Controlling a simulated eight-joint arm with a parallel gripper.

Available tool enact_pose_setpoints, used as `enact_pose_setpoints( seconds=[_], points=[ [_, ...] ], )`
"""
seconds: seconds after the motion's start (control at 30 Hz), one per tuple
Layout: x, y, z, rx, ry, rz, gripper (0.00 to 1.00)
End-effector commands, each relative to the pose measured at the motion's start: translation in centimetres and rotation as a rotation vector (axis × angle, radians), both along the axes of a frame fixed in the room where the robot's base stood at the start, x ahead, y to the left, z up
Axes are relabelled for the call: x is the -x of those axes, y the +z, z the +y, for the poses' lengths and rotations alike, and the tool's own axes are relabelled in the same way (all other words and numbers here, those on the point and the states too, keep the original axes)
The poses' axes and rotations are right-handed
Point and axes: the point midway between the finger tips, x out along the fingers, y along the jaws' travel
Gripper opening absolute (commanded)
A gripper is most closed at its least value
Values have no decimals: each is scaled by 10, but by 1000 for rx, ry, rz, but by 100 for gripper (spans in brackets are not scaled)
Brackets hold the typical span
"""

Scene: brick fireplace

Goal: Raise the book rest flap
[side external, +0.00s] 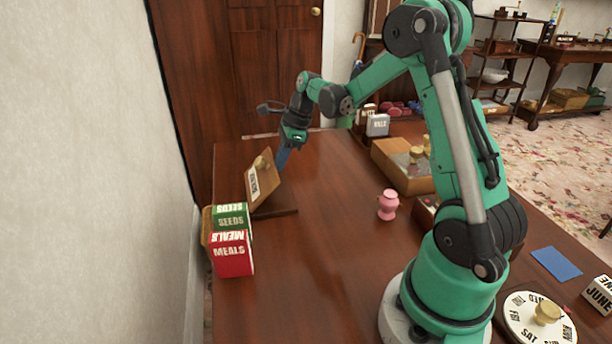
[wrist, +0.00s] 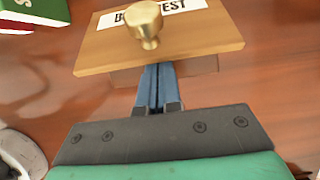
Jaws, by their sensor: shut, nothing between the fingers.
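The book rest flap (side external: 263,178) is a light wooden board with a brass knob and a white label, tilted up on a dark base (side external: 275,212) at the left of the table. In the wrist view the flap (wrist: 205,38) shows its knob (wrist: 145,24) and a label partly reading "REST". My gripper (side external: 281,158) is at the right side of the flap, pointing down, its blue fingers together. In the wrist view the closed fingers (wrist: 157,82) reach to the flap's near edge, and their tips are hidden at or under it. I cannot tell whether they touch it.
A green SEEDS box (side external: 232,222) and a red MEALS box (side external: 231,254) stand just left of the flap. A pink vase (side external: 388,204) and a wooden tray (side external: 390,165) are to the right. The table (side external: 320,240) between is clear.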

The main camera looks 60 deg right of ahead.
Motion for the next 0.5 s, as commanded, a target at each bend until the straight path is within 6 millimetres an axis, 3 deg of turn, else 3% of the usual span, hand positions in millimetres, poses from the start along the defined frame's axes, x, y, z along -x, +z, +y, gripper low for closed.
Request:
enact_pose_setpoints(
  seconds=[0.5],
  points=[
    [-19,20,19,203,1,204,0]
  ],
)
